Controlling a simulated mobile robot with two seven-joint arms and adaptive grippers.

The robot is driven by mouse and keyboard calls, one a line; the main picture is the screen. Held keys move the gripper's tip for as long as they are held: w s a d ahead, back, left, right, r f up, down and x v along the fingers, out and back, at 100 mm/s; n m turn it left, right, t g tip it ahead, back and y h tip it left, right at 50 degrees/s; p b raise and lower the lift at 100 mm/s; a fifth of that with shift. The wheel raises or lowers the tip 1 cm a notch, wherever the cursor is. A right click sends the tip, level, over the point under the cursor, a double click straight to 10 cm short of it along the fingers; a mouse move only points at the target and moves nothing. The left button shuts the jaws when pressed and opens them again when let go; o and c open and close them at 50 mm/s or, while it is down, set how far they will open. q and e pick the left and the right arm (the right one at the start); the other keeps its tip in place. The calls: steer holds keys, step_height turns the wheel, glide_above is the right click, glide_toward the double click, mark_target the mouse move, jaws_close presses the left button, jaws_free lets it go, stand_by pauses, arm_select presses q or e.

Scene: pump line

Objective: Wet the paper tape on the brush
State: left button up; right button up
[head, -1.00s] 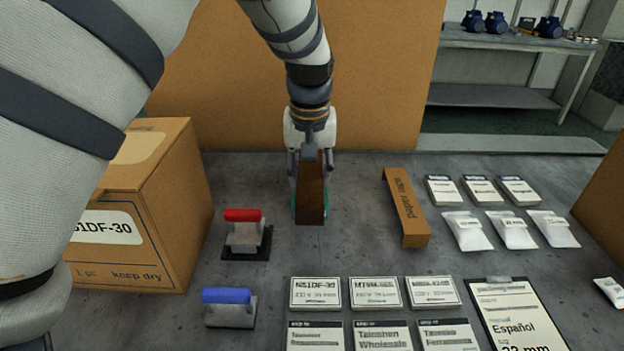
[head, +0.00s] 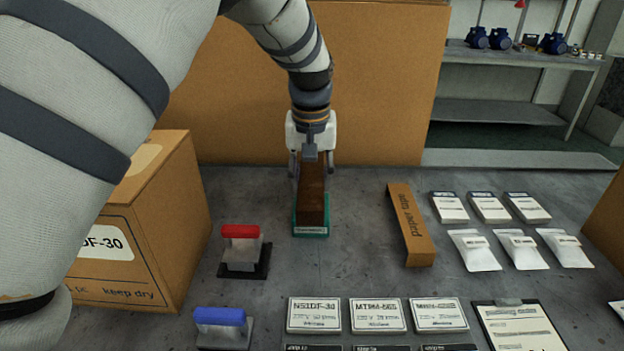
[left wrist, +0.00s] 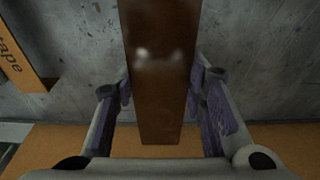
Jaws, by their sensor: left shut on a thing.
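My left gripper (head: 312,170) is shut on a long dark brown strip (head: 311,195), which looks like the paper tape. It points down from the camera side of the gripper, over a green-edged base (head: 310,231), which looks like the brush's holder. The strip hides most of that base, and I see no bristles. I cannot tell whether the strip touches it. In the left wrist view the glossy brown strip (left wrist: 158,70) runs between the fingers. My right gripper is not in view.
A cardboard bar labelled paper tape (head: 408,225) lies to the right. Red-handled (head: 240,231) and blue-handled (head: 220,317) stamps stand at left, beside a large carton (head: 150,230). Cards (head: 378,316) and white packets (head: 475,250) lie in front and at right. A cardboard panel stands behind.

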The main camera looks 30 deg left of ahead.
mark_target(311, 177)
arm_select(q)
step_height(311, 177, up, 5)
steer(key=shift+r+p, duration=0.1)
steer(key=shift+p, duration=0.45)
steer(key=shift+r, duration=0.95)
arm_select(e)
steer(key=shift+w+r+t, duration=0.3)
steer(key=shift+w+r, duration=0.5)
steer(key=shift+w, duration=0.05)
